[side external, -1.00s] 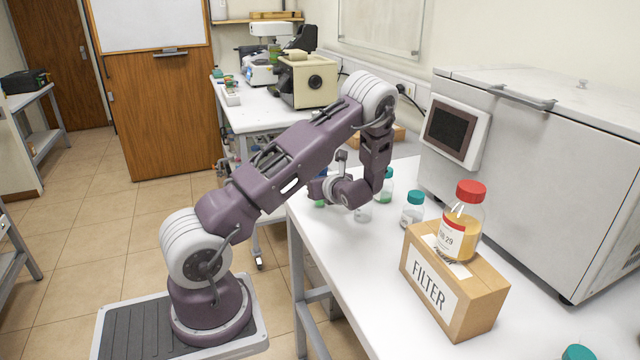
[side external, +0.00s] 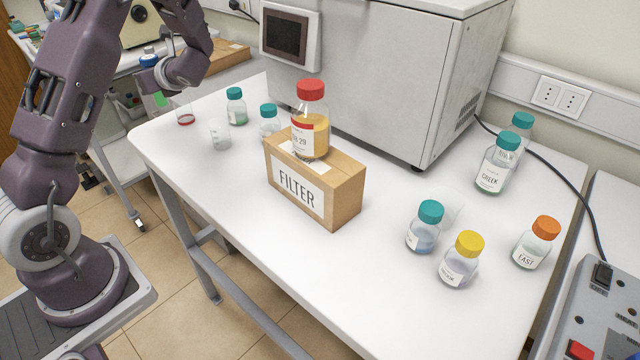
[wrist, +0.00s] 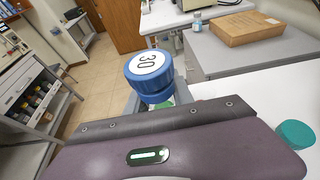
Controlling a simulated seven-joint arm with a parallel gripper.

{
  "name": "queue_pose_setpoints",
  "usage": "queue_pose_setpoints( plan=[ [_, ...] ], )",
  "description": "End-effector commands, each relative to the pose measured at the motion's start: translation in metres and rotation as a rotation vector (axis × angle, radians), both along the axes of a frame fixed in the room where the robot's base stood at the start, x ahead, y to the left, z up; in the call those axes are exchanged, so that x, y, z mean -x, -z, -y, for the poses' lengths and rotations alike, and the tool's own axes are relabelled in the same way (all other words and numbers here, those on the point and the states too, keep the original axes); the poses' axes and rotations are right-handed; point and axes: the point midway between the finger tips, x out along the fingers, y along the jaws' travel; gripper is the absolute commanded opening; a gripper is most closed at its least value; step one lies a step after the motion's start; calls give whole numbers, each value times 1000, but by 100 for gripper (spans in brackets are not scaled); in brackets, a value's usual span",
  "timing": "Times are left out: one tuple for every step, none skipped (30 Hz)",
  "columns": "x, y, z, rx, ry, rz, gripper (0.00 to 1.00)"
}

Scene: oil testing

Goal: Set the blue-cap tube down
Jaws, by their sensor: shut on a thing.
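The blue-cap tube shows its round blue cap (wrist: 149,70), marked "30" on a white top, just beyond my gripper's edge in the wrist view. In the side view the same tube (side external: 160,98) is small and partly hidden, with blue at the top and green lower down. My gripper (side external: 162,80) is shut on the tube and holds it near the far left end of the white table (side external: 350,270). The fingers are mostly hidden. I cannot tell whether the tube's base touches anything.
A red-based clear container (side external: 185,114), a clear beaker (side external: 220,135) and a teal-capped bottle (side external: 236,107) stand near my gripper. A FILTER box (side external: 345,200) carries a red-capped bottle (side external: 311,120). Several bottles stand farther right. The table's front middle is clear.

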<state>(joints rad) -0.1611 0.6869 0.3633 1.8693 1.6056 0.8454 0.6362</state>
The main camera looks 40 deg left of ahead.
Motion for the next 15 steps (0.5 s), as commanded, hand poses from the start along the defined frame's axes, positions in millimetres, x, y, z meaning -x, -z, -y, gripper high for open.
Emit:
queue_pose_setpoints(
  plan=[
    [0,-18,0,-4,0,13,0],
    [-1,-29,0,-4,-1,15,0],
    [0,-45,0,-3,-2,16,0],
    [-1,-57,0,-4,-1,17,0],
    [0,-69,0,-4,-1,17,0],
    [0,-83,-1,-4,-2,16,0],
    [0,-93,0,-3,-3,16,0],
    [0,-102,0,-3,-2,15,0],
    [0,-113,-1,-3,-2,13,0],
    [0,-121,0,-2,-2,13,0],
    [0,-128,0,-3,-2,12,0],
    [0,-137,-1,-3,-2,12,0],
    [0,-143,-1,-2,-2,11,0],
    [0,-150,0,-2,-1,11,0],
    [0,-157,0,-2,-1,9,0]
  ],
)
